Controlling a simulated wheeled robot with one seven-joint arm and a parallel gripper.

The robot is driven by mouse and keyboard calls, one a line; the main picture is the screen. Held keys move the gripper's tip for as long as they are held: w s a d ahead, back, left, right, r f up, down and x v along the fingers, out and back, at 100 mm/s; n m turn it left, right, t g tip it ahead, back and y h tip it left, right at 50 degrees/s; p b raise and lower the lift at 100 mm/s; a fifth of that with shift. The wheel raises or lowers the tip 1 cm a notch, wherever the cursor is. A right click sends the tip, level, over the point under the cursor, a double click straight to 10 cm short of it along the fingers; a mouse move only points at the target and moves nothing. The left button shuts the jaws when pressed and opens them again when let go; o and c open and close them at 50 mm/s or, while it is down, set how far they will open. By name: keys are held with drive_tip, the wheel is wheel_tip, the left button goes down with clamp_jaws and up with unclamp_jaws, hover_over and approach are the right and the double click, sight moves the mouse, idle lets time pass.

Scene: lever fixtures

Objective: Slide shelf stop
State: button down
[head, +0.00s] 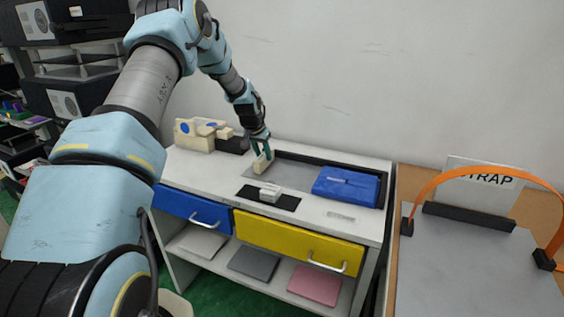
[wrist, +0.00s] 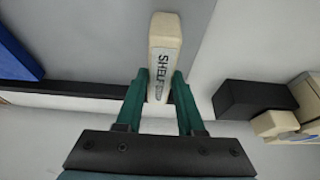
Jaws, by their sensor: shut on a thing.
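The shelf stop is a cream block with a "SHELF" label; in the wrist view the shelf stop (wrist: 165,45) stands between the two green fingers. In the head view the shelf stop (head: 262,163) is at the left part of the grey recessed tray in the white cabinet top. My gripper (head: 264,148) reaches down to it from above and is shut on it. In the wrist view my gripper (wrist: 159,88) has a finger against each side of the block. The block's lower end and how it meets the tray are hard to make out.
A blue block (head: 346,186) lies at the right of the tray (head: 300,172). A white handle piece on a black plate (head: 284,200) sits in front. A cream and black fixture (head: 205,134) stands behind left. Blue (head: 190,207) and yellow drawers (head: 297,244) are below. An orange strap (head: 440,175) arches right.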

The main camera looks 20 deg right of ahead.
drive_tip(key=shift+w+a, duration=1.25)
drive_tip(key=shift+a, duration=0.1)
drive_tip(key=c, duration=0.5)
unclamp_jaws()
drive_tip(key=shift+r, duration=0.1)
drive_tip(key=b+v, duration=0.3)
drive_tip(key=v, duration=0.7)
drive_tip(key=shift+s+r, duration=0.1)
drive_tip(key=shift+r, duration=0.2)
drive_tip(key=s+a+n+y, duration=0.1)
drive_tip(key=s+a+n, duration=0.1)
drive_tip(key=s+a, duration=0.6)
drive_tip(key=s+a+n+g+y, duration=0.1)
drive_tip(key=s+a+n, duration=0.2)
drive_tip(key=s+a, duration=0.6)
drive_tip(key=s+a+n+y, duration=0.1)
drive_tip(key=s+a+n, duration=0.1)
drive_tip(key=s+a, duration=0.6)
drive_tip(key=shift+s+a+f+g, duration=0.1)
drive_tip(key=shift+s+g, duration=0.1)
drive_tip(key=shift+s, duration=1.65)
drive_tip(key=shift+s+a+f+g, duration=0.1)
drive_tip(key=shift+s+g, duration=0.1)
drive_tip(key=shift+s, duration=1.65)
